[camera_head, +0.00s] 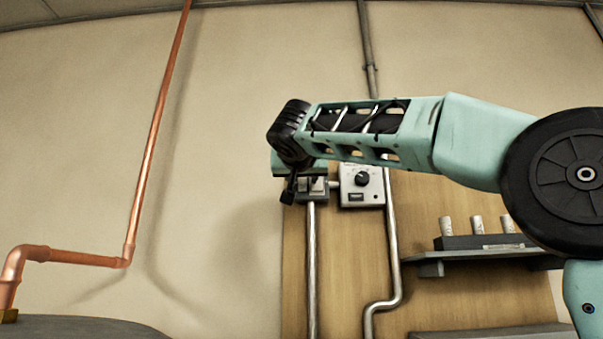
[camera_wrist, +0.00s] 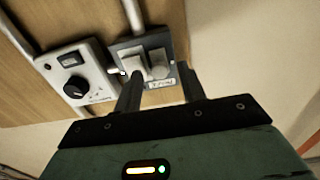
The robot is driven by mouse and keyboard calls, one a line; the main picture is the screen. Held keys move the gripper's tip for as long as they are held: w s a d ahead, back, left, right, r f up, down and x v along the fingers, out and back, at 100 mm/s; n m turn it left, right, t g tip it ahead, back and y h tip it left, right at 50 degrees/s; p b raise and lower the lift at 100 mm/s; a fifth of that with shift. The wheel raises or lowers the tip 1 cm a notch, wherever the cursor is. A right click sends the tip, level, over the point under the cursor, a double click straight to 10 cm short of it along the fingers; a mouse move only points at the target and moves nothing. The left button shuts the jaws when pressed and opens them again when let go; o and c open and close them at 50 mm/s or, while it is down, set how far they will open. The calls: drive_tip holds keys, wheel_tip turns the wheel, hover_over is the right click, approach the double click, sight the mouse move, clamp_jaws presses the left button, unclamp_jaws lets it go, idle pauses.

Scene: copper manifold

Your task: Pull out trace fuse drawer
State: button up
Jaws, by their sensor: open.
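A dark grey fuse unit (camera_wrist: 127,46) is mounted on the wooden board, with pale blocks (camera_wrist: 134,64) on its front and a small label below them. I cannot tell for sure which part is the trace fuse drawer. My gripper (camera_wrist: 161,76) is open, its two dark fingers pointing at the lower part of the unit, with the label between them in the wrist view. I cannot tell whether either finger touches it. In the head view, my gripper (camera_head: 299,185) is in front of the fuse unit (camera_head: 318,196) and hides much of it.
A pale control box (camera_wrist: 76,79) with a black knob stands beside the unit; it also shows in the head view (camera_head: 362,186). Metal conduits (camera_head: 311,270) run down the board. A shelf (camera_head: 470,254) with several pale cylinders is at right. Copper pipe (camera_head: 150,150) runs along the left wall.

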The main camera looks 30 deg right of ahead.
sight(302, 180)
clamp_jaws()
drive_tip(key=shift+b+v, duration=1.05)
drive_tip(key=shift+v, duration=0.5)
unclamp_jaws()
drive_tip(key=shift+s+a, duration=0.1)
